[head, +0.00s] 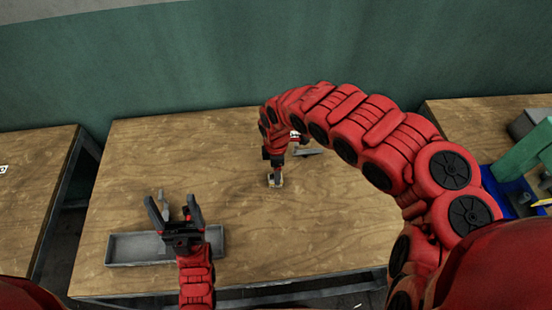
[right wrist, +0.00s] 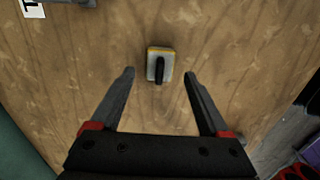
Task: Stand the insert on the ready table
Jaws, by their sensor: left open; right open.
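A small block with a grey top, a yellowish edge and a black upright piece, which looks like the insert (right wrist: 152,71), sits on the wooden table (right wrist: 240,40). In the head view, the insert (head: 275,181) is near the middle of the table (head: 330,230), just below my right gripper. My right gripper (right wrist: 159,76) is open and empty, with the insert in view between its fingertips and apart from both. My left gripper (head: 172,205) is open and empty, above a shallow grey tray (head: 122,263) at the table's front left. No sign marks which table is the ready table.
A grey flat object (head: 308,152) lies behind my right arm, partly hidden. A white label (right wrist: 32,8) shows in the right wrist view. Another table (head: 30,190) stands at left; one at right (head: 470,125) holds a blue bin (head: 520,200) and green equipment (head: 525,152). The middle table is mostly clear.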

